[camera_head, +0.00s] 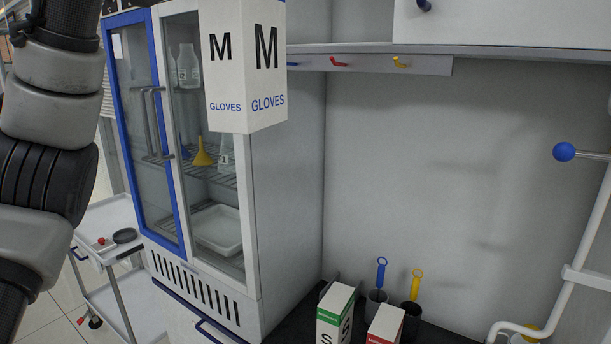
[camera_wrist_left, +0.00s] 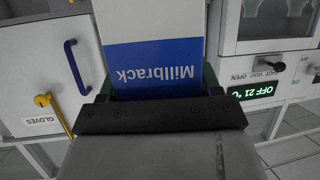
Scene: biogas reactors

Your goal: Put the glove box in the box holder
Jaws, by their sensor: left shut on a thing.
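The glove box (camera_head: 247,75) is a white carton marked "M GLOVES", held up in front of the glass cabinet at the top of the head view. In the left wrist view its white and blue face (camera_wrist_left: 155,65) reads "Millbrack" upside down. My left gripper (camera_wrist_left: 158,88) is shut on this box; its fingers are at the box's sides. Low in the head view stand a green-and-white box (camera_head: 336,312) marked "S" and a red-and-white box (camera_head: 386,325). I cannot make out the box holder clearly around them. My right gripper is not in view.
The glass-door cabinet (camera_head: 290,200) stands behind the held box. A hook rail (camera_head: 375,65) runs above. A white pipe (camera_head: 580,245) with a blue knob is at right.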

